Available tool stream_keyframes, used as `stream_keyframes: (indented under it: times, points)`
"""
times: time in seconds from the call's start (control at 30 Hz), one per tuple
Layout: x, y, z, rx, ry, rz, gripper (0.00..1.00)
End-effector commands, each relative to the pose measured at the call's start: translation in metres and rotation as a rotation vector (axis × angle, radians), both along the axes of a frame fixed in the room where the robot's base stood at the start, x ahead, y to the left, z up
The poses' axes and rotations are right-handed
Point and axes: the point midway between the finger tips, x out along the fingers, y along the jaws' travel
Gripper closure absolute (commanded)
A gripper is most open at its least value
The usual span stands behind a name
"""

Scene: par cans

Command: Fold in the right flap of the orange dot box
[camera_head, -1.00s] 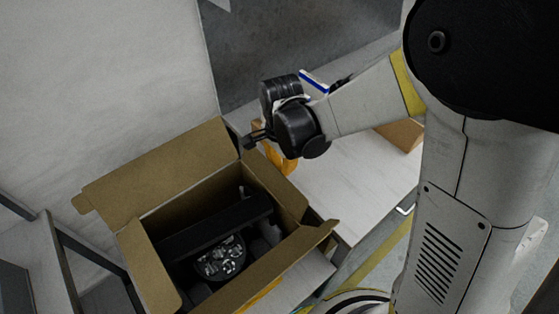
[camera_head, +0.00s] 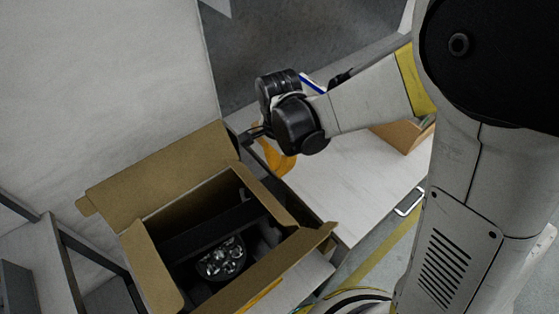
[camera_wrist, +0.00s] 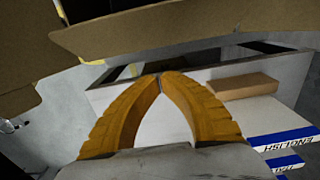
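The open cardboard box (camera_head: 150,262) stands at lower left in the head view. No orange dot shows on it. Its right flap (camera_head: 266,194) stands up along the right side, leaning somewhat inward. The back (camera_head: 165,168) and front flaps (camera_head: 275,272) are spread outward. Inside are a black bar and a round par can (camera_head: 222,259). My gripper (camera_head: 268,150) is just outside the right flap, its orange fingers partly hidden. In the wrist view the gripper's (camera_wrist: 161,75) fingertips meet with nothing between them. Cardboard (camera_wrist: 160,28) crosses the top of that view. Contact cannot be told.
A white tabletop (camera_head: 345,188) extends right of the box. A brown block (camera_head: 402,134) lies on it. A grey wall panel (camera_head: 100,80) rises behind the box. A dark metal frame stands at the left. In the wrist view, blue-striped white sheets (camera_wrist: 285,143) lie lower right.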

Motion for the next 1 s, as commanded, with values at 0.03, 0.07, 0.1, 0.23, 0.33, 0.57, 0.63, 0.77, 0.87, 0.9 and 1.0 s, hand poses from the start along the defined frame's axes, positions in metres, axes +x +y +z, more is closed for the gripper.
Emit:
stream_keyframes:
  times: [0.03, 0.07, 0.1, 0.23, 0.33, 0.57, 0.63, 0.77, 0.87, 0.9, 1.0]
  points:
    - [0.001, -0.002, 0.004, 0.000, 0.000, -0.001, 1.00]
    - [0.002, -0.003, 0.004, 0.000, 0.000, 0.000, 1.00]
    - [0.002, -0.003, 0.005, 0.000, 0.000, 0.000, 1.00]
    - [0.002, -0.003, 0.011, 0.000, 0.000, 0.000, 1.00]
    - [0.002, -0.004, 0.022, 0.000, 0.000, 0.000, 1.00]
    - [0.002, -0.003, 0.054, 0.000, 0.000, 0.000, 1.00]
    - [0.002, -0.003, 0.063, 0.000, 0.000, 0.000, 1.00]
    - [0.002, -0.003, 0.080, 0.000, 0.000, 0.000, 1.00]
    - [0.002, -0.003, 0.092, 0.000, 0.000, 0.000, 1.00]
    - [0.002, -0.003, 0.095, 0.000, 0.000, 0.000, 1.00]
    - [0.002, -0.003, 0.096, 0.000, 0.000, 0.000, 1.00]
